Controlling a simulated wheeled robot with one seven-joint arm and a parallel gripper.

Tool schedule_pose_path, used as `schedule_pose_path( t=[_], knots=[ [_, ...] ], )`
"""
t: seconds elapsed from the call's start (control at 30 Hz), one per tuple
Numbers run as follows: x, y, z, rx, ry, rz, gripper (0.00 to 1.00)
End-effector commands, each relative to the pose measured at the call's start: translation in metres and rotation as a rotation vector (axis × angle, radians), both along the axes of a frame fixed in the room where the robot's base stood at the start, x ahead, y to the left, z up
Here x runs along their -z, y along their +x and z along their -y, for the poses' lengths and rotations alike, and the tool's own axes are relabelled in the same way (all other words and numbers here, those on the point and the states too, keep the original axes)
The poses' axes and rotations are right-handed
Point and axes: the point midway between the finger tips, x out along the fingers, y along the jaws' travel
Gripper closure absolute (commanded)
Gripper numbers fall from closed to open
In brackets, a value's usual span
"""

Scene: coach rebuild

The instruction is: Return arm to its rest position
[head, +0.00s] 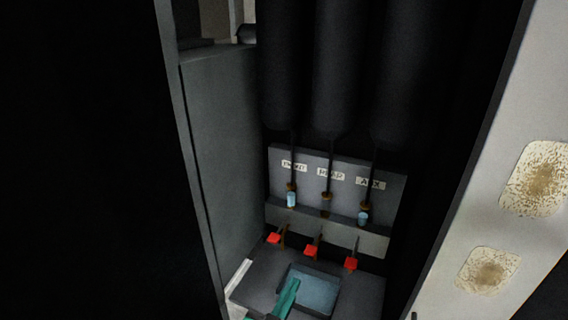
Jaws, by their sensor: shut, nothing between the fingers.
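My gripper is not in this head view, and I cannot make out any part of my arm for certain. Ahead is a narrow dark recess with a grey panel (335,171) bearing three pale labels. Three red-tipped levers stick out below it: left (273,238), middle (310,251) and right (350,264). A pale blue-grey square tray (318,291) lies below the levers. A long teal thing (286,296) crosses the tray's left side and runs off toward the bottom edge.
Three dark cylinders (333,75) hang above the panel, with thin rods below. A grey wall (228,150) closes the left side. A pale panel (540,100) with two brown-speckled patches (488,271) stands at the right. The far left is black and unreadable.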

Motion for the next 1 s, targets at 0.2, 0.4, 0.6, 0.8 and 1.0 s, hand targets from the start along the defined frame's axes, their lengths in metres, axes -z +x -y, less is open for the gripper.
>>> schedule_pose_path(
  t=[0.2,0.4,0.6,0.8,1.0],
  knots=[
    [0.043,-0.026,-0.006,-0.091,-0.035,-0.075,1.00],
    [0.094,-0.074,-0.017,-0.225,-0.063,-0.154,1.00],
    [0.128,-0.131,-0.028,-0.336,-0.065,-0.205,1.00],
    [0.146,-0.191,-0.035,-0.416,-0.044,-0.230,1.00],
    [0.149,-0.252,-0.038,-0.457,-0.013,-0.233,1.00]
  ],
)
